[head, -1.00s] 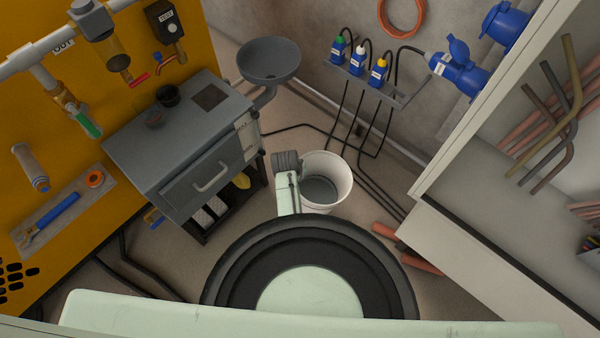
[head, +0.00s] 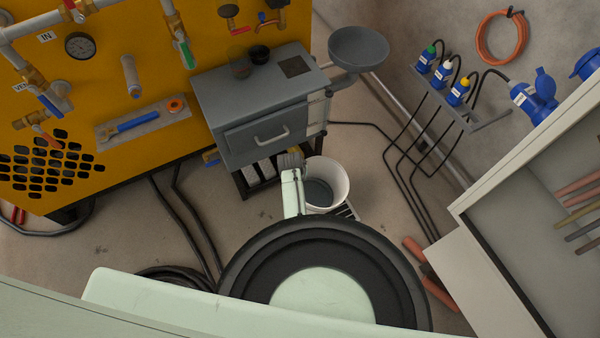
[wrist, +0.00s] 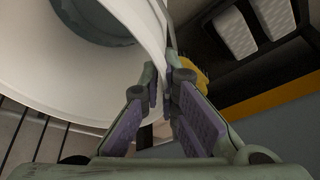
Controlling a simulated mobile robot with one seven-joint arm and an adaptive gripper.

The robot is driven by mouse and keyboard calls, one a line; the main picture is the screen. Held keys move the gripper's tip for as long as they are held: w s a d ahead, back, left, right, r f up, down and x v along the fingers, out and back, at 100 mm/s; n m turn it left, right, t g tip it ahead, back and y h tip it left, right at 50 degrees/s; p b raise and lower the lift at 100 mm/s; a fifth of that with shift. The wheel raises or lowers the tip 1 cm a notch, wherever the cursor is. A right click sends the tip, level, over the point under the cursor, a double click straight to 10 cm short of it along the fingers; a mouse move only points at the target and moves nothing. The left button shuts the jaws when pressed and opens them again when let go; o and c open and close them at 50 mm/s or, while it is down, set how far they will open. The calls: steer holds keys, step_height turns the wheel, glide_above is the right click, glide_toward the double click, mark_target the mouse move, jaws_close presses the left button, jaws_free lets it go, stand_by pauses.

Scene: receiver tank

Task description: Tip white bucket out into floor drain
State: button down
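The white bucket (head: 338,178) is close in front of me in the head view, roughly upright, with a dark grey liquid-like surface inside. My gripper (head: 291,161) is at its left side. In the wrist view the fingers (wrist: 168,85) are closed on either side of the bucket's thin wall (wrist: 130,60), pinching it at the rim. A slatted floor drain (head: 347,211) shows just below and right of the bucket in the head view. Most of the drain is hidden by the bucket and my arm.
A grey drawer cabinet (head: 262,110) stands just left of the bucket, with a round grey basin (head: 358,46) at its right. Black cables (head: 400,165) cross the floor to the right. A white cabinet (head: 480,275) and reddish pipes (head: 430,275) lie further right.

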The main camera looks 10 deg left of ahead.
steer(key=shift+s+a, duration=0.15)
steer(key=shift+a, duration=0.25)
steer(key=shift+r, duration=0.15)
step_height(320, 180, up, 7)
steer(key=d+y+p, duration=0.2)
steer(key=y, duration=0.2)
steer(key=shift+s+d+f+m+t+y, duration=0.2)
steer(key=shift+d+m+t+y, duration=0.1)
steer(key=shift+d+m, duration=0.1)
steer(key=shift+d+r+m+y, duration=0.3)
steer(key=shift+d+r+y, duration=0.9)
steer(key=shift+r, duration=0.25)
